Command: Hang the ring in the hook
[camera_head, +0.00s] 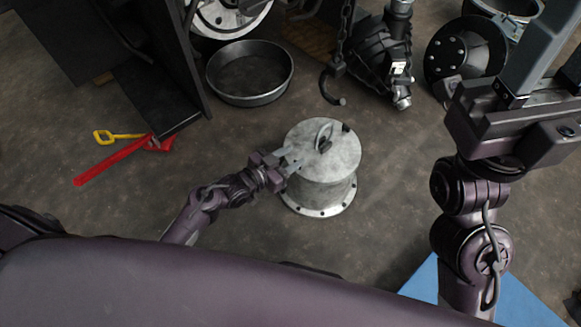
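A grey metal ring (323,134) stands up on the lid of a round metal canister (323,183) at the centre of the floor. A dark hook (332,88) hangs on a chain just behind the canister, apart from the ring. My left gripper (292,160) is at the left edge of the lid, to the lower left of the ring. Its fingers look parted, with nothing between them, and it does not touch the ring. My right gripper (555,60) is raised at the upper right, close to the camera. Its fingers look apart and empty, partly cut off by the frame edge.
A black round pan (250,73) lies behind to the left. A dark machine part (381,57) and a black wheel hub (466,54) stand behind to the right. Red and yellow tools (117,157) lie at the left. The floor right of the canister is clear.

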